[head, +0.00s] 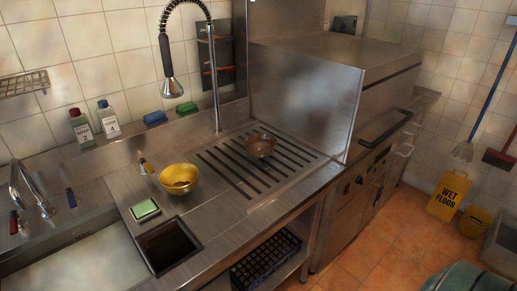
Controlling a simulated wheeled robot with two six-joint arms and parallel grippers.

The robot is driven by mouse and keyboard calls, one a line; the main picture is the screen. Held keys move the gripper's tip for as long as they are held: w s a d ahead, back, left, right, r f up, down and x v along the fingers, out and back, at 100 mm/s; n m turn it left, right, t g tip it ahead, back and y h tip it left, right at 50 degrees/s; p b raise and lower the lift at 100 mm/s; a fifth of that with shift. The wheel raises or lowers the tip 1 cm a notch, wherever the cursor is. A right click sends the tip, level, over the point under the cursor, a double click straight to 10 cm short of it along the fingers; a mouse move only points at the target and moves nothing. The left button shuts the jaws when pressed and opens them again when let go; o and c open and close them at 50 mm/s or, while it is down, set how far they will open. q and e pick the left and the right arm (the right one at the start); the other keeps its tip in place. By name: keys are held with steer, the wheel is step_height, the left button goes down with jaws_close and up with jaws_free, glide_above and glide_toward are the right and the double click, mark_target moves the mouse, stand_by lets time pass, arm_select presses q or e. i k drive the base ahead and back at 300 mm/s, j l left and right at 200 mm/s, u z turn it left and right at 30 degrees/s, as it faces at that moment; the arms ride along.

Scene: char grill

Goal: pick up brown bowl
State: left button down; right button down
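The brown bowl (261,146) sits on the dark slatted drain area of the steel counter, near the side wall of the large steel machine. It stands upright and looks empty, though its inside is hard to make out. A yellow bowl (179,179) stands to its left on the counter, close to the slats' left end. Neither of my grippers shows in the head view.
A spray hose (169,60) hangs above the counter. A green sponge (145,210) and a square opening (168,247) are at the front left. Bottles (80,127) stand behind. The steel machine (310,95) walls off the right. A wet-floor sign (449,195) stands on the floor.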

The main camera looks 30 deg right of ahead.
mark_target(260, 145)
steer(key=i+l, duration=0.1)
steer(key=l, duration=0.75)
steer(key=i+l+u, duration=0.15)
steer(key=l, duration=0.75)
steer(key=k+j, duration=0.05)
